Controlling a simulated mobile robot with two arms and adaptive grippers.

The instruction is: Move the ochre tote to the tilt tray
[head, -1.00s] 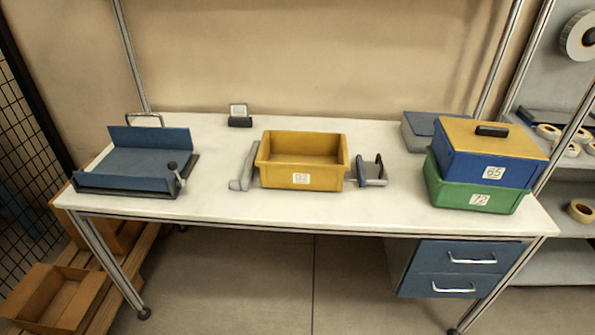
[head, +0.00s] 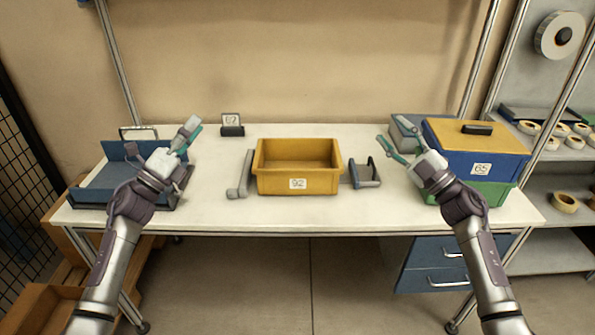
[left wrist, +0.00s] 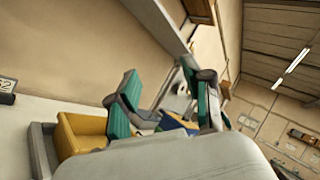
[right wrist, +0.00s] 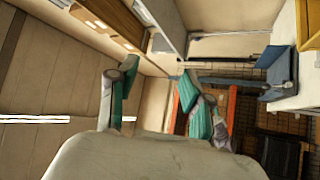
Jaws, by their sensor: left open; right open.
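The ochre tote (head: 298,183) is an open yellow box with a white label reading 92. It stands upright in the middle of the white table, and its inside looks empty. It also shows in the left wrist view (left wrist: 80,133). The blue tilt tray (head: 103,178) is at the table's left end, partly hidden behind my left arm. My left gripper (head: 187,135) is open and empty, raised in front of the tray's right side. My right gripper (head: 395,142) is open and empty, to the right of the tote and apart from it. Neither gripper touches the tote.
Grey end brackets (head: 364,172) flank the tote. A blue box with an ochre lid (head: 478,145), labelled 65, sits on a green tote (head: 487,192) at the right. A small label stand (head: 232,127) is at the back. The table front beside the tote is clear.

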